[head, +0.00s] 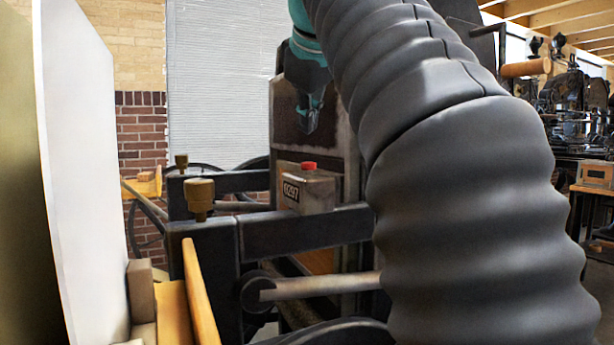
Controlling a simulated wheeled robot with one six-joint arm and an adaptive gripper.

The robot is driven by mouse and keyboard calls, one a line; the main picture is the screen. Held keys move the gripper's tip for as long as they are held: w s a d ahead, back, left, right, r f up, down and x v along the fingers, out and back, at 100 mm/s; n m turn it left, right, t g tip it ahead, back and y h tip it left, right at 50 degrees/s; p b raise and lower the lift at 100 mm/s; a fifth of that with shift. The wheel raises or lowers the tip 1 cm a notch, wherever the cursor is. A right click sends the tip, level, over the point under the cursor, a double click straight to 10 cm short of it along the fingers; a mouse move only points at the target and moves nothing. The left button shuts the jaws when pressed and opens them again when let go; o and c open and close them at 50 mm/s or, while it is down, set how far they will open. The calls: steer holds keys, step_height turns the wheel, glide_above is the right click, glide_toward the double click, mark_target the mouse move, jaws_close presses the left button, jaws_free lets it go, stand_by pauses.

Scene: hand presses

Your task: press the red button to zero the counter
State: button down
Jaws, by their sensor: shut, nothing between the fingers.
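The counter (320,190) is a small grey box on the press frame, in the middle of the head view. Its number plate (291,192) on the front seems to read 0297. The red button (308,166) sits on top of the box and stands up from it. My gripper (309,128) is shut and empty, pointing down above the red button with a visible gap between them in the picture. A dark upright plate of the press is behind the gripper. My ribbed arm sleeve hides much of the right of the press.
The dark press frame (300,232) has brass knobs (200,196) on posts at the left. A pale upright board (78,180) and wooden rails (200,300) stand at the near left. More black presses (575,110) are at the far right.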

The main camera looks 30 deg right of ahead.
mark_target(308, 163)
steer(key=shift+f+b, duration=0.95)
steer(key=shift+f, duration=0.65)
steer(key=shift+f, duration=0.1)
steer(key=shift+f, duration=0.35)
steer(key=shift+f+b, duration=0.55)
steer(key=shift+b, duration=0.05)
stand_by(0.9)
steer(key=shift+r, duration=0.15)
steer(key=shift+r+p, duration=0.9)
steer(key=shift+p, duration=0.25)
steer(key=shift+r, duration=0.1)
step_height(308, 163, up, 5)
steer(key=p, duration=0.4)
